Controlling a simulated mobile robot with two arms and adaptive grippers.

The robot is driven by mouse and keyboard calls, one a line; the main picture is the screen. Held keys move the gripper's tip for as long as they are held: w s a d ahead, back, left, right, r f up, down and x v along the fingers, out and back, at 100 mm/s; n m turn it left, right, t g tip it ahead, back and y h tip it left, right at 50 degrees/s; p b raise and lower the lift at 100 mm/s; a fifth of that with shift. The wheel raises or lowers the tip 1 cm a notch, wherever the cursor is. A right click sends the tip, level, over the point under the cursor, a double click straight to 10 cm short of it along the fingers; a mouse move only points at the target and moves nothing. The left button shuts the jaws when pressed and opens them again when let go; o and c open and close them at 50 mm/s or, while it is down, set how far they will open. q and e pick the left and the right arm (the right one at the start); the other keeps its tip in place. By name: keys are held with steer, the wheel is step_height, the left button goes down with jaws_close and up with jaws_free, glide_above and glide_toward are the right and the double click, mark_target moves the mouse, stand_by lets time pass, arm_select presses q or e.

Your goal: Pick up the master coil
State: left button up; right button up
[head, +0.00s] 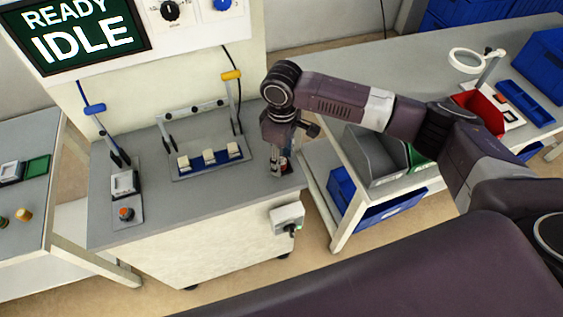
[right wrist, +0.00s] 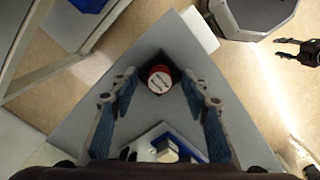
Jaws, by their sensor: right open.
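The master coil appears to be a short round piece with a red side and a white, dark-marked top (right wrist: 160,80). It stands near the bench corner. In the head view a small red part of it (head: 285,164) shows behind my right gripper's fingers. My right gripper (head: 280,168) points down over that corner. In the right wrist view its two blue-padded fingers (right wrist: 158,84) are spread, one on each side of the coil, with gaps between. A small dark forked shape at that view's right edge looks like my left gripper (right wrist: 300,50); its jaw state is unclear.
A fixture with white blocks on a blue strip (head: 209,158) stands left of the gripper. A button panel (head: 126,212) is farther left.

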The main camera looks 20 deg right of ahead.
steer(key=c, duration=1.1)
jaws_close()
steer(key=shift+r, duration=0.15)
